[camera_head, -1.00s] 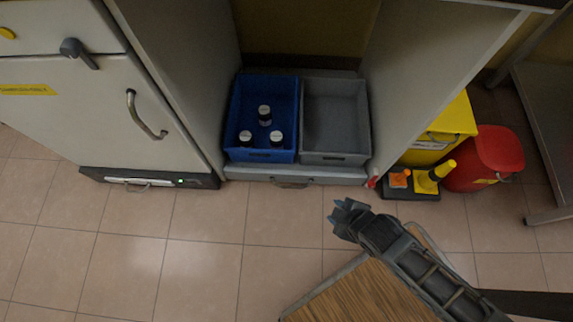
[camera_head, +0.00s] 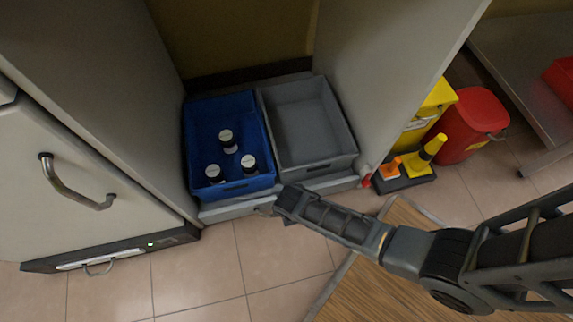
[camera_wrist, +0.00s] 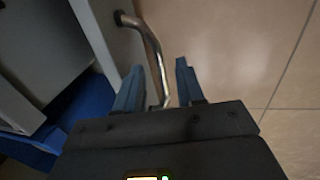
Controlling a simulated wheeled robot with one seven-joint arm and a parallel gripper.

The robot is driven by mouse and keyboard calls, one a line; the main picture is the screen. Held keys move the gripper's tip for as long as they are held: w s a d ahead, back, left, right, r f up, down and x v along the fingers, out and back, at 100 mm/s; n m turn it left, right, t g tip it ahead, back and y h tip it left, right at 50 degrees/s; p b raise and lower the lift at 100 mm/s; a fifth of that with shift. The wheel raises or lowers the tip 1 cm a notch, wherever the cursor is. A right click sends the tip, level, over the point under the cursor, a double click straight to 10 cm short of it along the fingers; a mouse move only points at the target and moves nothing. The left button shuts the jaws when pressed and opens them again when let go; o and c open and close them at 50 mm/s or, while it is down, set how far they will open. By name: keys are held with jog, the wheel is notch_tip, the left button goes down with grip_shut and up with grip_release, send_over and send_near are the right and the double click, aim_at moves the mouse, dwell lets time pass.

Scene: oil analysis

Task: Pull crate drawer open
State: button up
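The crate drawer (camera_head: 228,211) is a low, light grey tray front at the floor of an open cabinet bay. It bears a blue crate (camera_head: 201,121) with three dark bottles and an empty grey crate (camera_head: 338,133). Its metal handle (camera_wrist: 152,42) is a curved bar in the wrist view; in the head view my gripper mostly hides it. My gripper (camera_head: 277,204) is at the drawer front. In the wrist view my gripper's fingers (camera_wrist: 160,85) are apart, with the lower part of the handle showing between them. Contact with the bar cannot be told.
A white cabinet door with a handle (camera_head: 75,187) stands at left. At right are a yellow bin (camera_head: 415,128), a red bin (camera_head: 472,125) and yellow and orange cones on a dark base (camera_head: 405,180). The tiled floor before the drawer is partly clear.

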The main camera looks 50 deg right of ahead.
jog(key=shift+w+d+f, duration=0.1)
jog(key=shift+f, duration=0.7)
jog(key=shift+c, duration=0.3)
grip_shut()
